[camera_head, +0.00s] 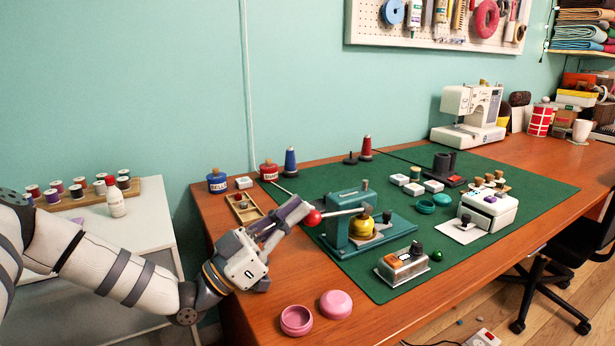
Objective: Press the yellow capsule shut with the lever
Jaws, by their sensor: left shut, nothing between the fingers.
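The yellow capsule (361,227) sits upright in the teal press (338,229), under its ram. The lever (342,213) is a metal rod that sticks out to the left of the press and ends in a red ball knob (313,218). My left gripper (301,210) is shut and empty, with its fingertips right by the knob's upper left side. I cannot tell if they touch it. The capsule's seam is too small to judge. My right gripper is out of view.
The press stands on a green mat (320,180). Two pink round pieces (336,304) lie on the bare wood in front. A metal box with buttons (402,264) stands front right of the press. A wooden tray (245,208) and blue bottle (217,181) are behind my gripper.

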